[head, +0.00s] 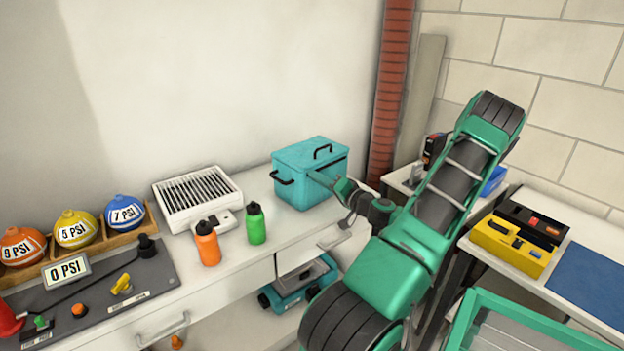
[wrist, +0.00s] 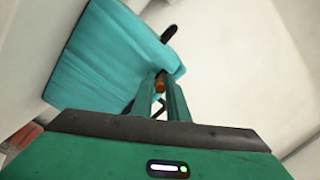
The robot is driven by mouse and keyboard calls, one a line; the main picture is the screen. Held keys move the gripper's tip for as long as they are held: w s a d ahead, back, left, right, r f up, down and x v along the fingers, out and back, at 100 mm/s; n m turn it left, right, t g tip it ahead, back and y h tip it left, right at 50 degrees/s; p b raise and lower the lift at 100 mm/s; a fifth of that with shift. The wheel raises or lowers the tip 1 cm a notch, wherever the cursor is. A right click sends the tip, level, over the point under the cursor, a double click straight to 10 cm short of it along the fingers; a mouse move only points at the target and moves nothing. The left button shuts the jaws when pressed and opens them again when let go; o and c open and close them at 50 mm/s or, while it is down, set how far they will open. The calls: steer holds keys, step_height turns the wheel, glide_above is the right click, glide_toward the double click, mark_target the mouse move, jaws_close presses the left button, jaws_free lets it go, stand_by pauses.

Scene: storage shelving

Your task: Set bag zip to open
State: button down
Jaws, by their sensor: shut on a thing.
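The teal bag (head: 300,176) stands upright on the white counter against the wall, with dark handles on its lid and left side. Its lid looks closed in the head view. My gripper (head: 314,177) reaches in from the right, with its fingers at the bag's front right side. In the wrist view the bag (wrist: 105,55) fills the upper left, tilted, with a dark handle at its top. My gripper (wrist: 160,86) is shut on a small orange part (wrist: 160,82) at the bag. I cannot tell if this is the zip pull. The zip line is not clear.
An orange bottle (head: 208,245) and a green bottle (head: 256,226) stand on the counter left of the bag. A white slatted box (head: 197,200) is behind them. A drawer below the bag is partly out. A yellow device (head: 510,245) sits on the right-hand table.

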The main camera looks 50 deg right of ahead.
steer(key=shift+w+a+f, duration=0.1)
steer(key=shift+a, duration=0.2)
steer(key=c, duration=1.8)
jaws_free()
steer(key=shift+c, duration=0.2)
steer(key=s+a, duration=0.1)
steer(key=s, duration=0.9)
steer(key=shift+s+a, duration=0.3)
steer(key=shift+a, duration=0.05)
